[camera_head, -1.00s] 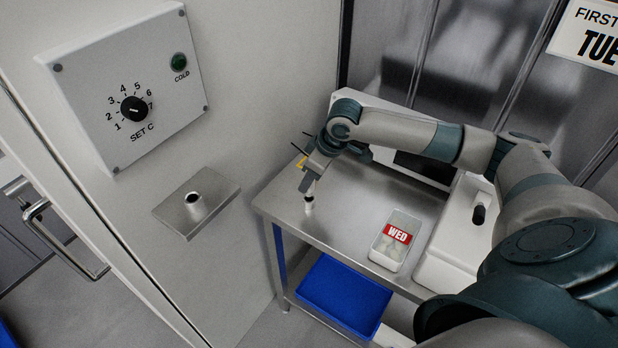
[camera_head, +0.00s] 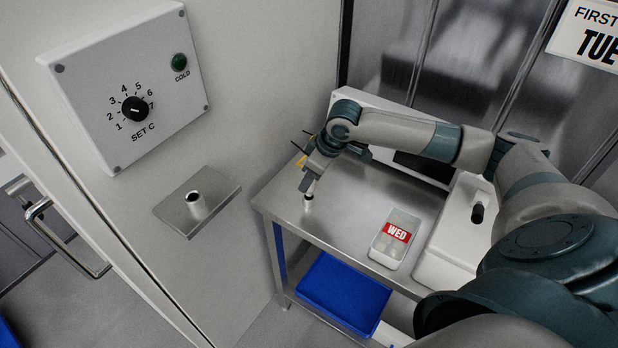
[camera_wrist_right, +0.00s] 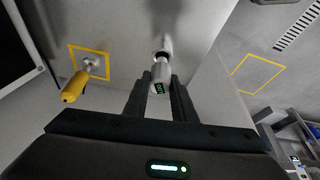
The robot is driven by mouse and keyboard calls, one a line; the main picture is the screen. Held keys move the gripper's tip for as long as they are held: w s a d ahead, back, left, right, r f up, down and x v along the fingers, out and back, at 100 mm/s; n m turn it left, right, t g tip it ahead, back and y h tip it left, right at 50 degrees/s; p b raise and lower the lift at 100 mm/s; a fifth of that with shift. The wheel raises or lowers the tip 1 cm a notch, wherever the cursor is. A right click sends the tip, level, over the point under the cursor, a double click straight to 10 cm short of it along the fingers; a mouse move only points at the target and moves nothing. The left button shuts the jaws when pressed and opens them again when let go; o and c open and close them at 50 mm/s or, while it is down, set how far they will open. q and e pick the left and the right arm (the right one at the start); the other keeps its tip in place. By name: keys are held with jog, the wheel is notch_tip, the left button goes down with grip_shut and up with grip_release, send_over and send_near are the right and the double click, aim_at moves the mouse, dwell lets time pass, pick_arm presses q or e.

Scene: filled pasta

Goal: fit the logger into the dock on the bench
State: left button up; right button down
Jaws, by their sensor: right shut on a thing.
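My right gripper (camera_head: 308,183) is low over the left part of the steel bench (camera_head: 345,205), pointing down. In the right wrist view its fingers (camera_wrist_right: 160,98) are shut on the logger (camera_wrist_right: 160,74), a small silver cylinder with a green display on its near end. Just beyond it is a pale tube with a dark opening, which looks like the dock (camera_wrist_right: 164,43). The logger's far end overlaps that opening; I cannot tell whether it is inside. In the head view a short pale cylinder shows under the fingers. My left gripper is out of view.
A clear container labelled WED (camera_head: 397,238) and a white appliance (camera_head: 452,235) stand to the right on the bench. A wall bracket with a hollow tube (camera_head: 195,205) is at left. A yellow-handled thing (camera_wrist_right: 73,88) is beside the logger. A blue bin (camera_head: 340,293) sits below.

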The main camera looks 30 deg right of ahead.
jog(key=c, duration=2.5)
grip_release()
jog(key=shift+f, duration=1.5)
jog(key=shift+c, duration=0.2)
jog(key=shift+s+f, duration=0.1)
jog(key=shift+f, duration=0.05)
jog(key=shift+s+a+f, duration=0.1)
jog(key=shift+s+f, duration=0.1)
jog(key=shift+f, duration=0.1)
jog(key=o, duration=1.2)
jog(key=shift+c, duration=0.2)
jog(key=shift+r, duration=0.15)
jog(key=shift+w, duration=0.2)
jog(key=shift+o, duration=1.1)
jog(key=shift+w, duration=0.1)
jog(key=shift+p, duration=0.3)
jog(key=shift+r, duration=0.15)
